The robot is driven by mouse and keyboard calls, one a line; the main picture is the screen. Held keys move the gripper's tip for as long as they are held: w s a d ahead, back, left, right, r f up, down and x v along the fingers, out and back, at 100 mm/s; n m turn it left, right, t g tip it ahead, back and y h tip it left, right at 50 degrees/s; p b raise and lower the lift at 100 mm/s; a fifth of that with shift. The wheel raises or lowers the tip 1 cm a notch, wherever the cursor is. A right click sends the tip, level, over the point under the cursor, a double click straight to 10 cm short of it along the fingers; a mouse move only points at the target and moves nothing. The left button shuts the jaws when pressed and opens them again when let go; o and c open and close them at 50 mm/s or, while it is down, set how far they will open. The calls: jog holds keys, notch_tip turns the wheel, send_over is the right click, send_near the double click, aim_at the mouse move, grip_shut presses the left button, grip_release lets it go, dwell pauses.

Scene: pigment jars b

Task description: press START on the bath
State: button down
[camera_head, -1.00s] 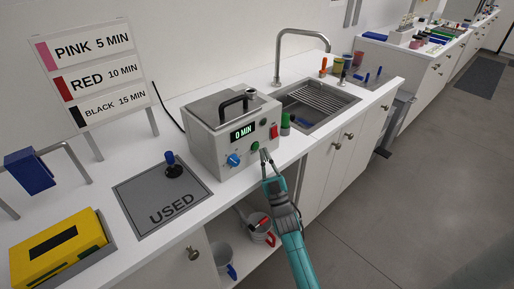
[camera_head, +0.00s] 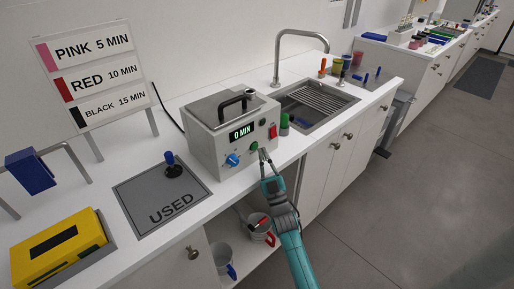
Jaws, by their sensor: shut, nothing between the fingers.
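The bath (camera_head: 207,142) is a grey metal box with a black-handled lid on the white counter. Its display (camera_head: 241,133) reads 0 MIN. Its front has a blue knob (camera_head: 233,160), a green button (camera_head: 254,146) and a red switch (camera_head: 273,132). No START lettering is legible at this size. My gripper (camera_head: 262,151) is shut and empty, with its fingertips right at the bath's front, just beside the green button. I cannot tell whether they touch it.
A green-capped jar (camera_head: 284,124) stands close to the bath's right side, before the sink (camera_head: 318,112). A grey USED mat (camera_head: 150,203) with a blue-handled tool lies left. An open shelf below holds mugs (camera_head: 261,229). The floor at right is clear.

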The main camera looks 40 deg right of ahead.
jog(key=shift+w+a+r, duration=0.1)
jog(key=shift+w+r, duration=0.05)
jog(key=shift+w, duration=0.25)
jog(key=shift+w+a+r, duration=0.1)
jog(key=shift+w+r, duration=0.05)
jog(key=shift+w, duration=0.25)
dwell(0.4)
jog(key=shift+s, duration=0.15)
dwell(0.5)
jog(key=shift+s+f, duration=0.35)
jog(key=shift+s, duration=0.45)
jog(key=shift+s+d, duration=0.2)
jog(key=shift+s, duration=1.7)
jog(key=shift+s+d+r, duration=0.1)
